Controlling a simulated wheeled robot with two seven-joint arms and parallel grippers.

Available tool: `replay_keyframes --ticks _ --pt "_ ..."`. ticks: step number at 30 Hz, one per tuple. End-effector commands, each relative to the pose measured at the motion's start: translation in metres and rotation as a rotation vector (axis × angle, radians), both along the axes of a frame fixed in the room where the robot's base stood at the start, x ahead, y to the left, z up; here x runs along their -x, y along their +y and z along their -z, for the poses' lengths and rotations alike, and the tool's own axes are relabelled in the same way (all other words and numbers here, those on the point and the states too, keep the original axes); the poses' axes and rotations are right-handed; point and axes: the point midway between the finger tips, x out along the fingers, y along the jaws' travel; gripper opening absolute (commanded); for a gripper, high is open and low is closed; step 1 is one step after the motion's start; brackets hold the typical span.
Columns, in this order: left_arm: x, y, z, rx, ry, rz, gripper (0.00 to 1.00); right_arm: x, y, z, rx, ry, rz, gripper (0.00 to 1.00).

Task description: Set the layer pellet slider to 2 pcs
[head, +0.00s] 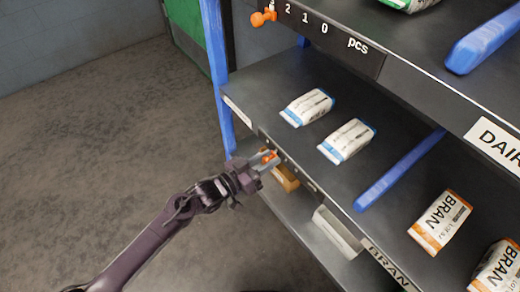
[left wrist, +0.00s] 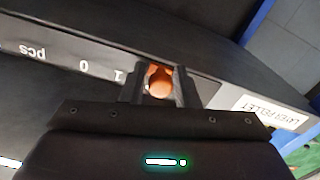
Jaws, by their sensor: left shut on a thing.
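The layer pellet slider's orange knob (left wrist: 160,82) sits between the fingers of my left gripper (left wrist: 158,88), which is shut on it. In the head view the knob (head: 268,155) shows at the front edge of the middle shelf, with my left gripper (head: 264,160) around it. The slider's scale (left wrist: 80,65) appears upside down in the left wrist view. Its pcs, 0 and 1 marks show; the knob is just past the 1, on the side away from 0. Marks behind the fingers are hidden. The LAYER PELLET label (left wrist: 270,112) is to the right. My right gripper is not in view.
The middle shelf (head: 255,90) holds white-blue sacks (head: 307,107) and, past a blue divider (head: 400,170), BRAN sacks (head: 440,222). Another orange knob (head: 263,17) is on the upper shelf edge. A blue post (head: 217,70) stands left of the shelves. The floor at left is clear.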

Motion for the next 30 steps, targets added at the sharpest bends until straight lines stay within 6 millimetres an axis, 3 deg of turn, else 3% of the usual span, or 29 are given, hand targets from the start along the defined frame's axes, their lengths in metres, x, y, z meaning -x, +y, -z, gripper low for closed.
replay_keyframes --ticks 10,11,14,23,30 --pt "0.004 -0.002 0.001 -0.001 0.002 -0.003 0.0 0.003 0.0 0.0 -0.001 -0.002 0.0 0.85" --pt "0.004 -0.002 0.001 -0.001 0.002 -0.003 0.32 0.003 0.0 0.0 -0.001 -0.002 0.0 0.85" --pt "0.004 -0.002 0.0 -0.001 0.002 -0.002 0.43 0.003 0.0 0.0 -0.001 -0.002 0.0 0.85" --pt "0.005 0.001 0.001 -0.001 0.001 -0.003 0.43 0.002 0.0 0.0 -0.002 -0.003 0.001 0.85" --pt "0.026 0.029 0.002 -0.005 0.002 -0.003 0.43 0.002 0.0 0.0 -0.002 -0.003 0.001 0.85"
